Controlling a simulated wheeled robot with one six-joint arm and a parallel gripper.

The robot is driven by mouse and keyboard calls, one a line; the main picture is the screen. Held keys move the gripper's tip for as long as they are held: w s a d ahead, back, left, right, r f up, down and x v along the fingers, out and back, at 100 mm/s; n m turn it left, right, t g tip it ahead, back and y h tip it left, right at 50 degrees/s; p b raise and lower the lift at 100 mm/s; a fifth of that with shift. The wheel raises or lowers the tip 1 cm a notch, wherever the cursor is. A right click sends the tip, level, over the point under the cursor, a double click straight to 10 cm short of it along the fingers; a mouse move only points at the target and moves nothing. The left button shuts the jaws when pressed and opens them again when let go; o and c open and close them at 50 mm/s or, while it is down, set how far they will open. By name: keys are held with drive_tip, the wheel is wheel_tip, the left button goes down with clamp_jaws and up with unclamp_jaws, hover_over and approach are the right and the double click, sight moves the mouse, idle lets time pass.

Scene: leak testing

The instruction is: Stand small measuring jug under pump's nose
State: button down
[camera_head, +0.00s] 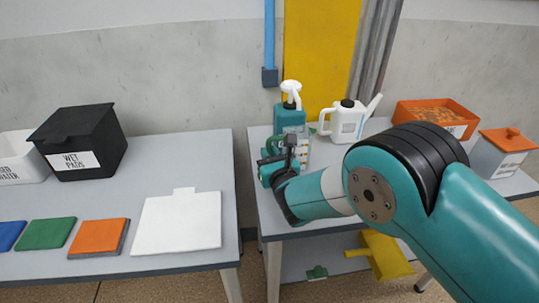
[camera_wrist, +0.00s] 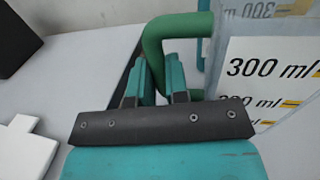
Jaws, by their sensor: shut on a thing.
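My gripper (camera_head: 278,160) is at the left front of the right table. In the wrist view, its fingers (camera_wrist: 161,78) are shut on the green handle (camera_wrist: 153,48) of a clear measuring jug (camera_wrist: 262,85) with a 300 ml mark. In the head view the jug (camera_head: 304,152) is partly hidden by my gripper. A teal pump bottle (camera_head: 290,119) with a white pump head (camera_head: 291,90) stands just behind the jug. The jug is low in front of the pump's nose; I cannot tell whether it is directly beneath it or touching the tabletop.
A white watering can (camera_head: 346,121) stands right of the pump bottle. An orange bin (camera_head: 432,112) and a grey box with an orange lid (camera_head: 501,155) are farther right. The left table holds a black wet-pads box (camera_head: 82,140) and a white board (camera_head: 178,222).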

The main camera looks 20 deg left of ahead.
drive_tip(key=shift+f+b, duration=0.55)
drive_tip(key=shift+f, duration=0.1)
drive_tip(key=c, duration=1.1)
unclamp_jaws()
drive_tip(key=shift+o, duration=0.2)
drive_tip(key=shift+r, duration=0.15)
